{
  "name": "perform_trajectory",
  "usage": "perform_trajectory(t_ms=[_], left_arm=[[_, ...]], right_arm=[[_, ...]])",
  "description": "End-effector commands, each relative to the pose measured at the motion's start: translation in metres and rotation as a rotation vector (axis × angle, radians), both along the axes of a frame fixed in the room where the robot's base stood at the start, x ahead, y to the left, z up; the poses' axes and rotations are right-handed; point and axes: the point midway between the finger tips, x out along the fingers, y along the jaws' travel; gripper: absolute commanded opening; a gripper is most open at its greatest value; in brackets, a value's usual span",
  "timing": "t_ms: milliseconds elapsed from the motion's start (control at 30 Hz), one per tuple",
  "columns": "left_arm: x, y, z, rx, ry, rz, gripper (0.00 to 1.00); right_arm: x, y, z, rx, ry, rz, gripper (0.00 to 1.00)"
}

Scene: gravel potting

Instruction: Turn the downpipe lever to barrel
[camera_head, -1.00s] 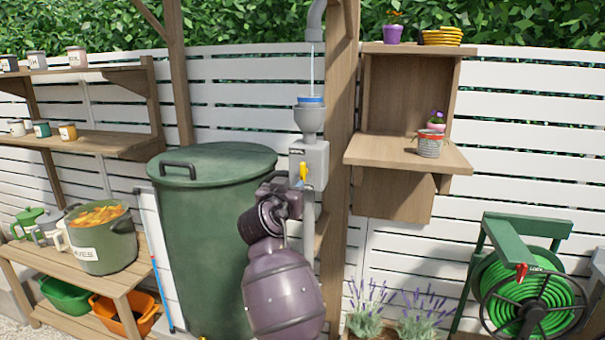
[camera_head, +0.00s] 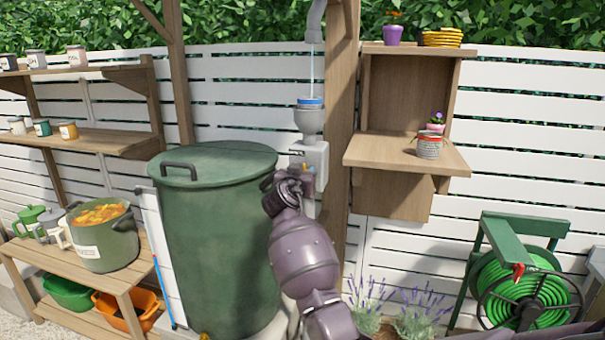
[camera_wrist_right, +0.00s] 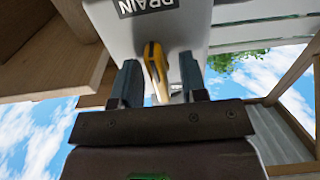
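The grey downpipe diverter box (camera_head: 314,155) is on the wooden post, with a funnel (camera_head: 309,121) above it. The yellow lever (camera_wrist_right: 156,72) is on the box below the label "DRAIN" in the right wrist view. My right gripper (camera_wrist_right: 160,78) is open, with a finger on each side of the lever. The left finger is close to the lever and a gap shows at the right one. In the head view my right gripper (camera_head: 302,178) is at the box and mostly hides the lever. The lidded green barrel (camera_head: 215,240) stands left of the box. My left gripper is not in view.
A thin stream falls from the pipe (camera_head: 316,22) into the funnel. A wooden shelf (camera_head: 400,152) with a tin (camera_head: 428,146) is right of the post. A stocked rack (camera_head: 90,140) is at the left. A hose reel (camera_head: 520,290) and lavender (camera_head: 415,318) are at the lower right.

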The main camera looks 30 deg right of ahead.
Motion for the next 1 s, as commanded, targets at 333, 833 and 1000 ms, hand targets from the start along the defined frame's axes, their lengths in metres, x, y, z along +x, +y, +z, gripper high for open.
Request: perform_trajectory(t_ms=[333, 833, 1000], left_arm=[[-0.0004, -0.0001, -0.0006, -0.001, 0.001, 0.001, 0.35], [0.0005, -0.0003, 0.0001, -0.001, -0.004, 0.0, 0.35], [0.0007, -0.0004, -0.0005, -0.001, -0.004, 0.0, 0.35]], right_arm=[[-0.0001, 0.0002, 0.0002, 0.0, 0.0, 0.0, 0.13], [0.0, 0.0004, -0.0002, -0.05, 0.059, 0.0, 0.0], [0.0003, 0.0006, -0.0003, -0.125, 0.147, 0.0, 0.0]])
